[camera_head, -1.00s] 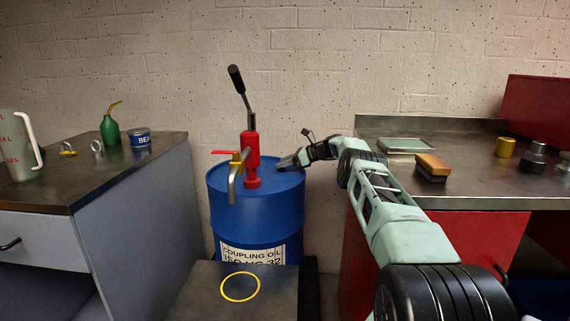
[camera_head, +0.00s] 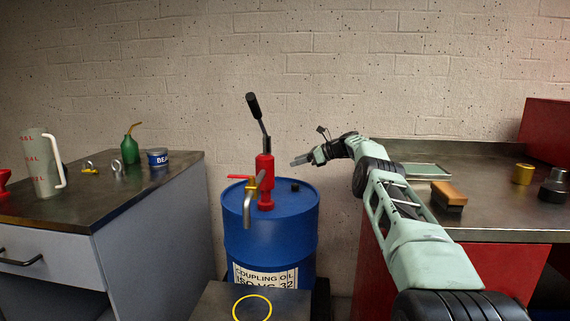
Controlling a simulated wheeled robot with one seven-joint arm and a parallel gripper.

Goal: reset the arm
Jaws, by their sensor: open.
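My arm, pale green and black, reaches from the lower right of the head view toward the back wall. My gripper (camera_head: 300,160) is at its far end, pointing left, above the back right of the blue oil drum's top. It is small in the picture and appears empty, apart from the drum and from the red pump. The gap between its fingers is hard to make out. The blue drum (camera_head: 268,240) carries a red hand pump (camera_head: 265,180) with a black-gripped lever and a bent metal spout. A small black cap (camera_head: 295,187) sits on the drum top.
A stand with a yellow ring (camera_head: 252,308) is before the drum. The left bench holds a measuring jug (camera_head: 40,163), green oil can (camera_head: 130,150) and blue tin (camera_head: 157,158). The right bench holds a brush (camera_head: 448,195), tray (camera_head: 427,170) and brass cylinder (camera_head: 522,174).

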